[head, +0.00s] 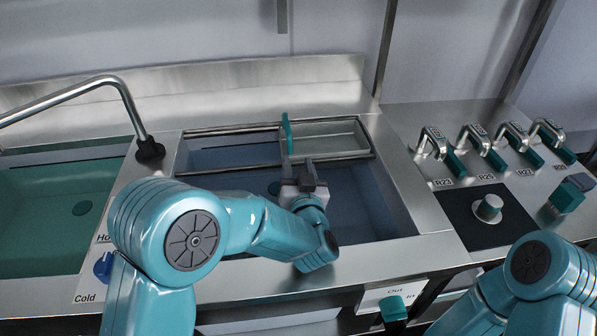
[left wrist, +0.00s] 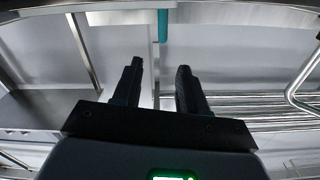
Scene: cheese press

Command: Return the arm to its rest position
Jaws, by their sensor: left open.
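My left arm reaches from the lower left over the blue-lined basin in the head view. My left gripper (head: 307,172) is over the basin, just in front of the metal tray (head: 335,140) at its back. A teal handle (head: 287,132) stands upright at the tray's left end; a teal piece (left wrist: 162,25) shows beyond the fingertips in the wrist view. My right arm shows at the lower right, with its gripper out of view.
A green-lined sink (head: 80,205) with a bent metal tap (head: 75,92) is at left. Several levers (head: 478,138) and a round metal knob (head: 488,208) are at right. A teal handle (head: 393,308) is at the front edge. The basin's right side is clear.

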